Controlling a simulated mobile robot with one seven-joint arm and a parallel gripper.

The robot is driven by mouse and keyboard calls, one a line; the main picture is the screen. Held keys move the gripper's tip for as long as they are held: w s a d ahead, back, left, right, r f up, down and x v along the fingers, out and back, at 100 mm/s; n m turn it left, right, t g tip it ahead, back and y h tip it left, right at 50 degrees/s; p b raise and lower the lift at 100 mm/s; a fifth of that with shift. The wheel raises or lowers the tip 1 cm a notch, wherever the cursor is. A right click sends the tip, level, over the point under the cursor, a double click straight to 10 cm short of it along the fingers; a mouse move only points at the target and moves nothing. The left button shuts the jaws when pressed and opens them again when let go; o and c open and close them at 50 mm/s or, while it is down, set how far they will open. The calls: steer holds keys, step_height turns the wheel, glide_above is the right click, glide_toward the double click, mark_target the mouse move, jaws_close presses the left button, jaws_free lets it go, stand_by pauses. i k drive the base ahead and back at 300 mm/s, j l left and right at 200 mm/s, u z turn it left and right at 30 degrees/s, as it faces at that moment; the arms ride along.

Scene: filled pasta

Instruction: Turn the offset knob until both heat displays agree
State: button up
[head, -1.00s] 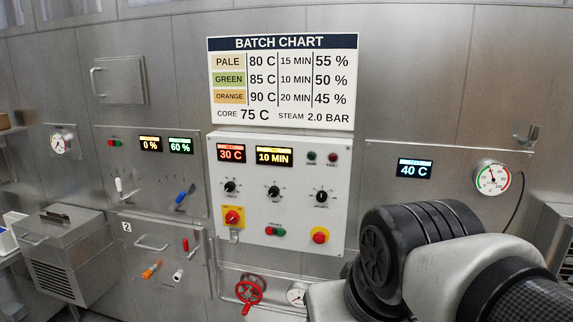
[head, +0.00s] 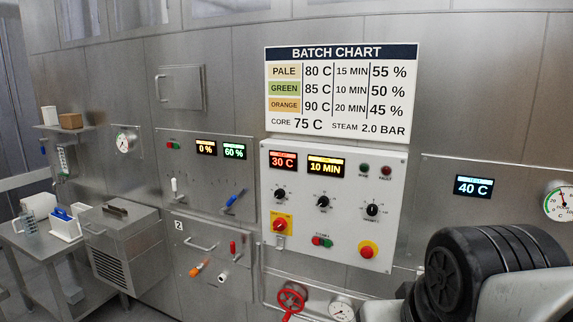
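The white control panel (head: 330,245) carries three black knobs in a row: a left knob (head: 279,194), a middle knob (head: 323,202) and a right knob (head: 372,210). Their small labels are too blurred to read, so I cannot tell which is the offset knob. The red-lit heat display (head: 283,160) on this panel reads 30 C. A separate blue-lit heat display (head: 473,187) on the wall panel to the right reads 40 C. My arm fills the lower right corner, but my gripper is out of view.
A timer display (head: 325,167) reads 10 MIN. A red emergency button (head: 367,251), a yellow-backed rotary switch (head: 280,223) and a red valve wheel (head: 291,297) are near the knobs. A side table (head: 40,245) and steel box (head: 120,247) stand left.

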mark_target(371, 210)
steer(key=i+l+u, duration=0.1)
steer(key=i+l, duration=0.2)
steer(key=i+l+u, duration=0.1)
steer(key=i+l, duration=0.2)
steer(key=l, duration=0.2)
steer(key=i+l+u, duration=0.15)
steer(key=l, duration=0.3)
steer(key=i, duration=0.1)
